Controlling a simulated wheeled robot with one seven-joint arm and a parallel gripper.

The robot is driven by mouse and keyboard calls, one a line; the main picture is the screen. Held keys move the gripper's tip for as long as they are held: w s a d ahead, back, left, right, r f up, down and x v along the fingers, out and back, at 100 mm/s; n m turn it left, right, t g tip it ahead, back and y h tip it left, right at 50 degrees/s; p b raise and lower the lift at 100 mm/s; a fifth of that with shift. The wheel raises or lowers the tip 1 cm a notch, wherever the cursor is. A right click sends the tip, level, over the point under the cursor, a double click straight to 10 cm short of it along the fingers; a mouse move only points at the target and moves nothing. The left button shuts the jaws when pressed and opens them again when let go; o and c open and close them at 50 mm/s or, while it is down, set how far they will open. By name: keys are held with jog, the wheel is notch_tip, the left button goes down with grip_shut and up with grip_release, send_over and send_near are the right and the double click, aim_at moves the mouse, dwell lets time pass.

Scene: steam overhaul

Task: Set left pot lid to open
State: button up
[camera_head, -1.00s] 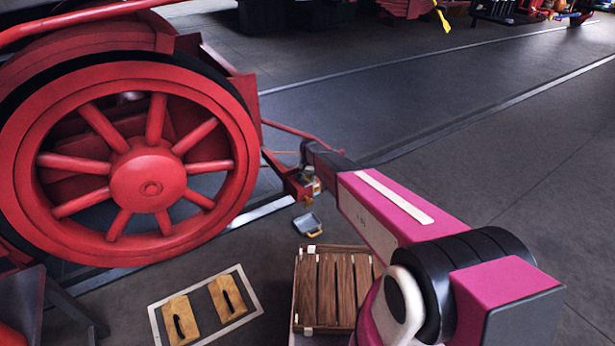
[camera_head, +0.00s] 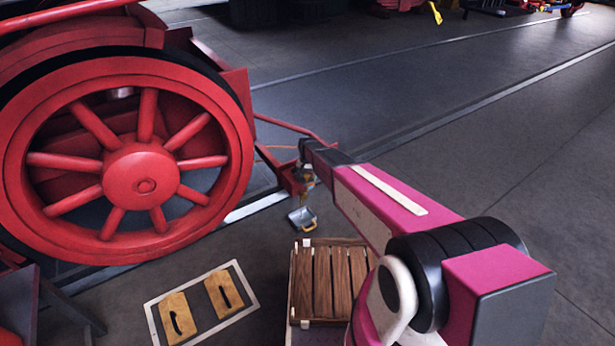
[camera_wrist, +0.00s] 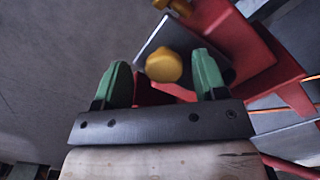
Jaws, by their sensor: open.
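A small grey plate-like piece with a yellow handle, which looks like the pot lid, shows in the head view (camera_head: 302,217) below the end of my arm, beside the red frame. In the wrist view a round yellow knob (camera_wrist: 164,67) lies between and just beyond my green fingertips, with a grey plate (camera_wrist: 168,36) behind it. My gripper (camera_wrist: 162,78) is open, with a finger on each side of the knob; I cannot tell whether either touches it. In the head view my gripper (camera_head: 306,180) is small and partly hidden. The pot's inside is hidden.
A large red spoked wheel (camera_head: 140,175) stands at the left. A wooden slatted crate (camera_head: 330,282) sits below my arm. A framed panel with two yellow-brown plates (camera_head: 200,304) lies on the floor. The grey floor at right is clear.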

aim_at(307, 176)
notch_tip(307, 176, up, 10)
jog(key=shift+r, duration=0.25)
dwell(0.5)
jog(key=s+d+r, duration=0.4)
jog(key=s+d, duration=0.3)
jog(key=s, duration=0.3)
jog(key=s+d+r+n, duration=0.1)
jog(key=s+d+r, duration=0.3)
jog(key=s, duration=0.6)
jog(key=s+d+r+n, duration=0.1)
jog(key=s+d+r, duration=0.4)
jog(key=s+d, duration=0.4)
jog(key=shift+s+d, duration=0.35)
jog(key=shift+s, duration=0.15)
